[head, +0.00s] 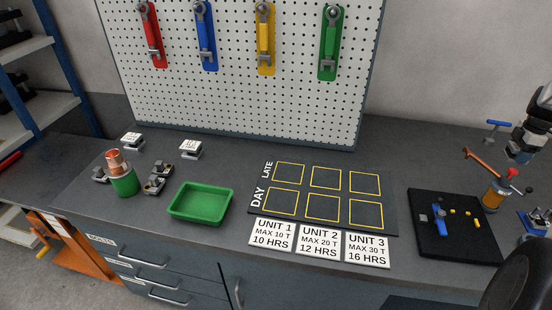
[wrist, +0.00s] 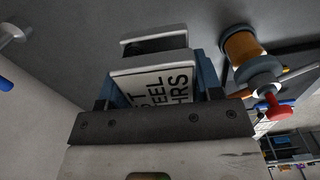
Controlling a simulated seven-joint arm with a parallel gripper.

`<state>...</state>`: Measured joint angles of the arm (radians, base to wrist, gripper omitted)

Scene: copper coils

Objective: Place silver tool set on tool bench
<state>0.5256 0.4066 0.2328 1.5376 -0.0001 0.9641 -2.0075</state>
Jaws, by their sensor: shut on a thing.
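My gripper (wrist: 165,78) is shut on a silver block with a white label (wrist: 158,88), its blue fingers on either side. The label is partly hidden; "EEL" and "HRS" can be read. I take this block to be the silver tool set. In the head view my gripper (head: 524,143) is at the right edge, above the right end of the grey bench (head: 412,150); the held block is hard to make out there. Two similar silver pieces with white labels, one (head: 131,140) and another (head: 191,150), stand at the back left of the bench.
A copper-coloured coil device with a red knob (head: 493,195) stands close to my gripper. A black mat (head: 465,250) with small parts lies nearby. The black DAY/LATE board (head: 308,188) has empty yellow squares. A green tray (head: 202,203) and green cup (head: 124,184) stand left.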

